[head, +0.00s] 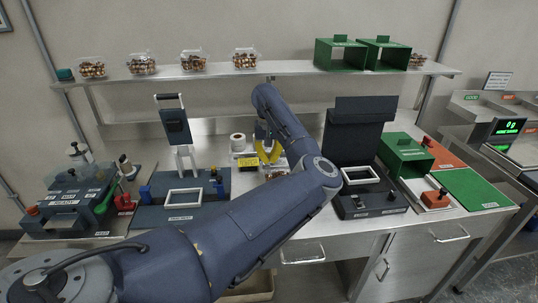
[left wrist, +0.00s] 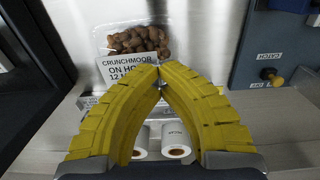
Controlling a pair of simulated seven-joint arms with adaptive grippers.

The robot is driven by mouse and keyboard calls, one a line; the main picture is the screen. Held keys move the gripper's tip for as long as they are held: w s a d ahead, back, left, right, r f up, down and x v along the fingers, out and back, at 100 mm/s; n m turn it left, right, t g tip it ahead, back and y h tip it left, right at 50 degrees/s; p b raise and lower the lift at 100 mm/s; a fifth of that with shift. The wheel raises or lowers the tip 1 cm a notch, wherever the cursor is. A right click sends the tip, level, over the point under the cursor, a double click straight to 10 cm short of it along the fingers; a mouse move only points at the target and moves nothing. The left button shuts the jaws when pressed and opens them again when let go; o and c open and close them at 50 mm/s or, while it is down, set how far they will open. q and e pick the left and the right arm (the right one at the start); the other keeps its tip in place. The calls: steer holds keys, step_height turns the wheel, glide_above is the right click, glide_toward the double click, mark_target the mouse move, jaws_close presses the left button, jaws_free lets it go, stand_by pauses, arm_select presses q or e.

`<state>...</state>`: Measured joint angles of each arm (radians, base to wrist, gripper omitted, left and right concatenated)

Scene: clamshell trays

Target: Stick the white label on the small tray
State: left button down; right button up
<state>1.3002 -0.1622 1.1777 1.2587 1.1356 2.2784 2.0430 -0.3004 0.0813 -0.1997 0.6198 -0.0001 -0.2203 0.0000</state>
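My left gripper (head: 268,156) points down at the middle of the bench. In the left wrist view its yellow fingertips (left wrist: 160,69) are together at the right edge of a white label (left wrist: 127,67). The label reads "CRUNCHMOOR" and "ON HO…"; the left finger hides its lower part. The small clear tray of brown nuts (left wrist: 137,39) lies right behind the label, which overlaps its lower part. Whether the label touches the tray I cannot tell. In the head view the tray (head: 276,172) is partly hidden beside my arm. My right gripper is not seen.
Two white rolls (left wrist: 175,141) stand close by the fingers. A dark station with a white frame (head: 184,197) is to the left, another dark station (head: 358,130) to the right. Filled trays (head: 245,59) and green boxes (head: 340,54) are on the shelf above.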

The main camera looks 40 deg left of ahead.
arm_select(q)
steer(key=shift+f, duration=1.3)
steer(key=c, duration=2.2)
jaws_free()
steer(key=c, duration=1.5)
jaws_free()
steer(key=shift+r, duration=0.1)
steer(key=shift+r, duration=2.85)
